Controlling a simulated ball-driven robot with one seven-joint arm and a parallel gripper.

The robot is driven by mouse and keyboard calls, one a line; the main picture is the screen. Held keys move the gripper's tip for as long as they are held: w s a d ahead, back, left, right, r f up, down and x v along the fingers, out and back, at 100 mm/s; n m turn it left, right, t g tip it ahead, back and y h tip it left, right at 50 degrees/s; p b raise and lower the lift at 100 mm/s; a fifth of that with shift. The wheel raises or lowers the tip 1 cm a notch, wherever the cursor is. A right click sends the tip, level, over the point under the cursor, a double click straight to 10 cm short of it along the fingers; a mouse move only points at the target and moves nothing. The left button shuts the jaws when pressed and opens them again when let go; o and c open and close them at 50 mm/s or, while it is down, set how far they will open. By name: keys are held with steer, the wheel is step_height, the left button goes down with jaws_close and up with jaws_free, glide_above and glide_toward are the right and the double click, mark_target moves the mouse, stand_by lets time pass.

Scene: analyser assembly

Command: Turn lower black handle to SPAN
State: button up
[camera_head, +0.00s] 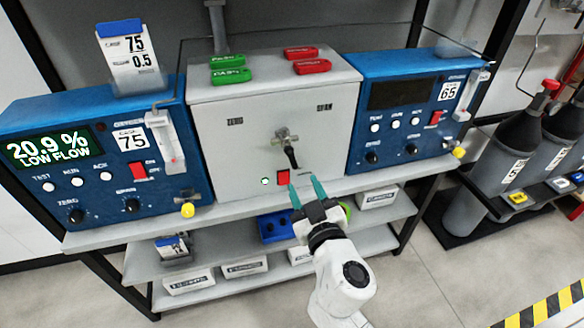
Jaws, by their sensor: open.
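The lower black handle (291,157) sits on a metal valve (284,136) on the front of the grey box (212,139). It points down and slightly right. The label ZERO (235,121) is to the upper left of the valve and SPAN (324,107) to the upper right. My gripper (306,190) is open and empty, with teal fingers pointing up, just below the handle. The fingertips look apart from the handle, but the depth gap is hard to tell.
A red switch (283,177) is left of my fingers. Blue analysers stand on both sides, the left one (150,190) reading 20.9 % LOW FLOW. The shelf edge (235,208) runs below. Green tags (229,68) and red tags (308,60) lie on the grey box. Gas cylinders (505,170) stand right.

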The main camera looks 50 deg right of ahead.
mark_target(293, 162)
steer(key=p+x, duration=0.2)
steer(key=x, duration=0.6)
steer(key=shift+d, duration=0.15)
steer(key=shift+c, duration=0.2)
jaws_close()
